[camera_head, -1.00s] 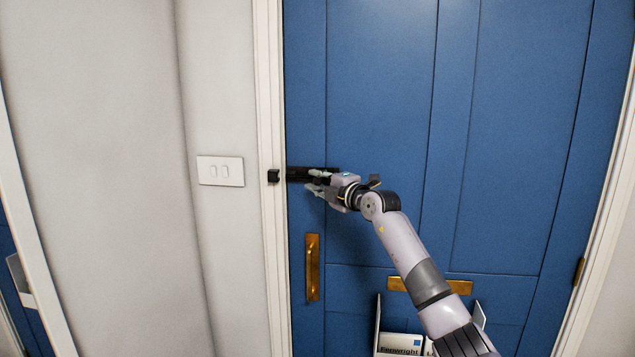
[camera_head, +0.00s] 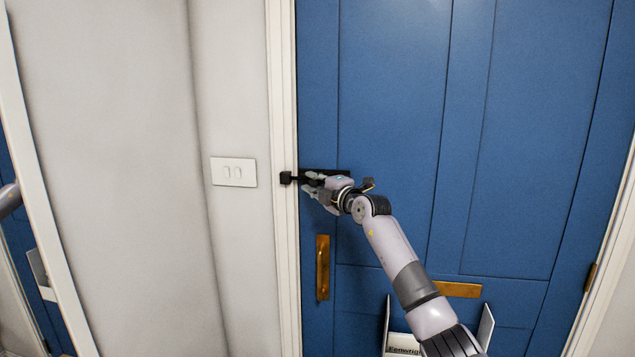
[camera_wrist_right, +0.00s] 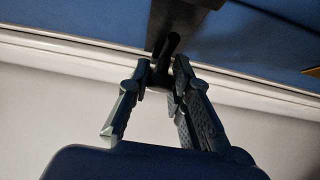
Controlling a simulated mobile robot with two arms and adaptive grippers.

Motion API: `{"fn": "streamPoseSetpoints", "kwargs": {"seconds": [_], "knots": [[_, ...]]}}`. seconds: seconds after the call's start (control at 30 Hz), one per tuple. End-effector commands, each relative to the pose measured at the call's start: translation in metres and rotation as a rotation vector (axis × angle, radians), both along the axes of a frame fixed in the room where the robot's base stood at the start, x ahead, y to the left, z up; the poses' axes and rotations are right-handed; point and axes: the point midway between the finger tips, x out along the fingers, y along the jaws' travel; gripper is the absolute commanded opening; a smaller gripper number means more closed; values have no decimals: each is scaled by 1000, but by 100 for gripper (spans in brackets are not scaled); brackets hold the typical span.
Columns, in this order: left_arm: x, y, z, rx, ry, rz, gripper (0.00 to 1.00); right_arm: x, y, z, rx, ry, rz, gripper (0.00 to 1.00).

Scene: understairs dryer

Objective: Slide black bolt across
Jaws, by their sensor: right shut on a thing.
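The black bolt (camera_head: 325,171) is mounted flat on the blue door near its left edge. Its black catch (camera_head: 286,178) sits on the white door frame just to the left, and a thin dark bar spans the short gap between them. My right gripper (camera_head: 309,184) is at the bolt, close to the catch, and partly covers it. In the right wrist view, the fingers of my right gripper (camera_wrist_right: 159,75) are shut on the bolt's black knob (camera_wrist_right: 163,65), one on each side. My left gripper is not in view.
A brass handle (camera_head: 323,267) is on the door below the bolt, with a brass letter plate (camera_head: 457,289) lower right. A white holder (camera_head: 486,325) with papers stands out below it. A white switch plate (camera_head: 233,172) is on the wall left of the frame.

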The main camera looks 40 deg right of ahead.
Motion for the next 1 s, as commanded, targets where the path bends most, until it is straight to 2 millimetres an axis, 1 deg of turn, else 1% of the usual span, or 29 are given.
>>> {"fn": "streamPoseSetpoints", "kwargs": {"seconds": [0.03, 0.33, 0.67, 0.77, 0.87, 1.0], "knots": [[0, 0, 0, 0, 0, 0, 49, 1, 2, -1, 1, 2, 3, 21], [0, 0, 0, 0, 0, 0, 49, 0, 1, 0, 1, 1, 2, 40], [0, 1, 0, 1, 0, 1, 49, -2, 1, 0, 0, 0, 1, 40], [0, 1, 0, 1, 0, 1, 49, -8, 1, -1, 0, 0, 2, 40], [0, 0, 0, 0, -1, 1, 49, -20, 2, -2, -1, 2, 2, 40], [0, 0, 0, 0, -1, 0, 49, -44, 5, -2, -2, 2, 2, 40]]}}
